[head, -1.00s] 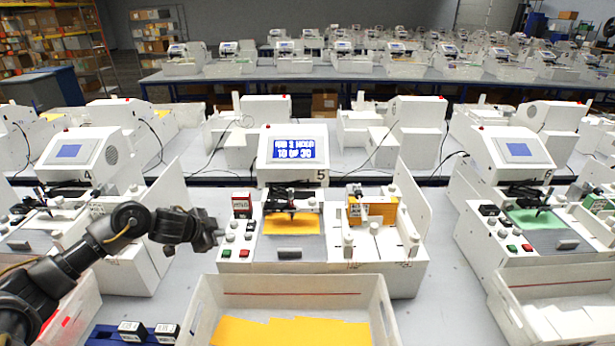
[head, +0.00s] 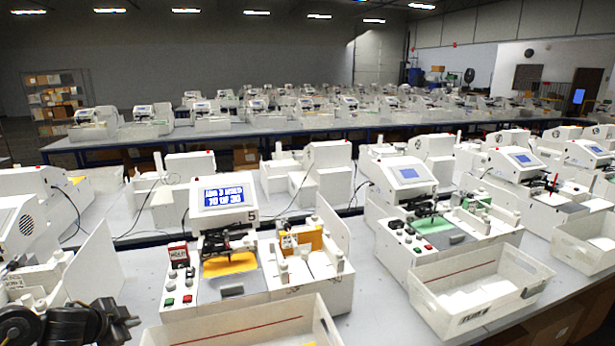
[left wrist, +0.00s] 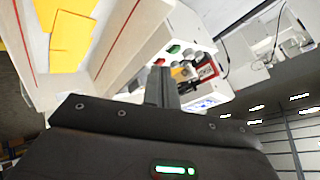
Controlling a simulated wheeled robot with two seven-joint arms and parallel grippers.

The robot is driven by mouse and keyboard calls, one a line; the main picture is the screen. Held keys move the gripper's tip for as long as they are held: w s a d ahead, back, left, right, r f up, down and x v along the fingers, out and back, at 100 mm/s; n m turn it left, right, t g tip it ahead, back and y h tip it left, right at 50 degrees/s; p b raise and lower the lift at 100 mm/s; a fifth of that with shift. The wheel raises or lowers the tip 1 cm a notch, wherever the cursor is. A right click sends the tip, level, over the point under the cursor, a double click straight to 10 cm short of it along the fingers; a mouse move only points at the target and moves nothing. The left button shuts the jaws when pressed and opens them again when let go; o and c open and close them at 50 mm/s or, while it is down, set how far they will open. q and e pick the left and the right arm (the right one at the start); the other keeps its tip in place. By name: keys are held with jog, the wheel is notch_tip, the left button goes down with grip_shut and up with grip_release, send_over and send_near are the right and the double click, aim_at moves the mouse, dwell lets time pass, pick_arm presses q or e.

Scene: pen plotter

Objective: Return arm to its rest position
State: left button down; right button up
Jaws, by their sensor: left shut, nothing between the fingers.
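My left gripper (head: 134,322) is at the lower left of the head view, just left of the front of plotter 5 (head: 215,196) and apart from its buttons as far as I can see. In the left wrist view its fingers (left wrist: 159,85) are together with nothing between them. Plotter 5 has a lit blue screen, a pen carriage (head: 224,240) and a yellow sheet (head: 230,264) on its bed. Its red and green buttons show in the left wrist view, beyond the fingers. My right gripper is out of view.
A white bin (head: 250,328) stands in front of plotter 5; yellow sheets (left wrist: 70,40) lie in it. Another plotter (head: 400,172) with a green sheet stands to the right, with its own white bin (head: 480,285). More plotters fill the tables behind.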

pick_arm(q)
jog(key=s+d+f+n, duration=0.1)
jog(key=s+d+f, duration=0.55)
jog(key=d, duration=0.25)
jog(key=s+d+f+n, duration=0.2)
jog(key=s+d+f, duration=0.3)
jog(key=s+d, duration=0.25)
jog(key=s+d+f+n+g, duration=0.1)
jog(key=s+d+n+g, duration=0.15)
jog(key=s, duration=0.85)
jog(key=s+d+f+n+g, duration=0.1)
jog(key=s+d+n+g, duration=0.15)
jog(key=s, duration=0.75)
notch_tip(320, 180, down, 33)
jog(key=s+g+b, duration=0.1)
jog(key=g+b, duration=0.1)
jog(key=b, duration=0.4)
jog(key=s+a+f+g+b, duration=0.1)
jog(key=s+a+f+b, duration=0.2)
jog(key=s+f, duration=1.3)
notch_tip(320, 180, down, 3)
jog(key=shift+a+f+y+b, duration=0.2)
jog(key=shift+y+b, duration=0.2)
jog(key=shift+b, duration=0.3)
